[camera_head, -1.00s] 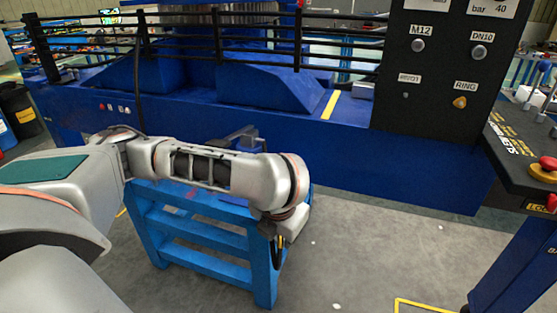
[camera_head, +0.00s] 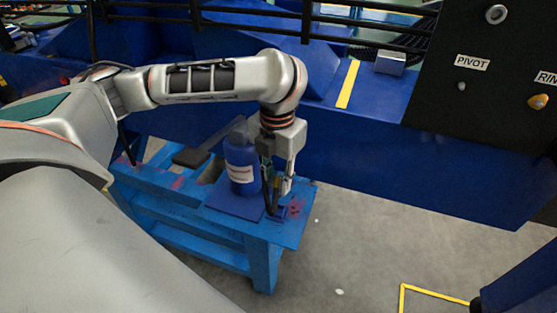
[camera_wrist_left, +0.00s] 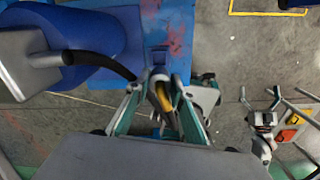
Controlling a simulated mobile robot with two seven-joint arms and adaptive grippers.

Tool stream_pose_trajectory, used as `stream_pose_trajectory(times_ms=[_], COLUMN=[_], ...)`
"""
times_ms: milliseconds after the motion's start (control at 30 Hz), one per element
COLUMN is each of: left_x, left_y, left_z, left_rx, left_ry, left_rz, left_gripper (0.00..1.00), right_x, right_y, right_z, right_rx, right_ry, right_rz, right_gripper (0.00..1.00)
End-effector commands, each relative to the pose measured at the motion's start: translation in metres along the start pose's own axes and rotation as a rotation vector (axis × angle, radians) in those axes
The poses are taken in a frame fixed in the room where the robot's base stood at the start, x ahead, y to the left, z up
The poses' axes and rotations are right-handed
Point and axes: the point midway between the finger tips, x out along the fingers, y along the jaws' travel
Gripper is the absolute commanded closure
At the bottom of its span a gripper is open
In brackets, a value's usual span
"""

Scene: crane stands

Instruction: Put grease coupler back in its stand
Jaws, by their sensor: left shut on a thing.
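My left gripper (camera_head: 277,198) points down over the right end of the blue stand table in the head view. In the left wrist view its two teal-edged fingers (camera_wrist_left: 160,98) are shut on the grease coupler (camera_wrist_left: 165,98), a slim grey piece with a yellow part. The fingers hide much of it. A small blue block (camera_head: 284,211), apparently the coupler's stand, sits on the tabletop right by the fingertips. It also shows just beyond them in the left wrist view (camera_wrist_left: 159,56). I cannot tell whether coupler and block touch.
A blue canister (camera_head: 240,165) with a white label and dark lever (camera_head: 194,156) stands left of the gripper on the blue table (camera_head: 180,187). A blue machine base (camera_head: 400,150) rises behind.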

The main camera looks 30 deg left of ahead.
Motion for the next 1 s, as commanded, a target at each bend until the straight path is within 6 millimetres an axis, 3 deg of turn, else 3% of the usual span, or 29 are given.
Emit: stream_pose_trajectory(times_ms=[567,1000], left_x=[-0.002,0.034], left_y=[0.0,0.0], left_z=[0.0,-0.001], left_rx=[0.017,0.019], left_ry=[0.007,0.01], left_rz=[-0.002,-0.001], left_gripper=[1.0,1.0], right_x=[-0.001,0.004], right_y=[-0.003,-0.011], right_z=[0.003,-0.002], right_rx=[0.008,0.013], right_ry=[-0.006,0.015], right_rz=[-0.001,-0.011], right_gripper=[0.0,0.0])
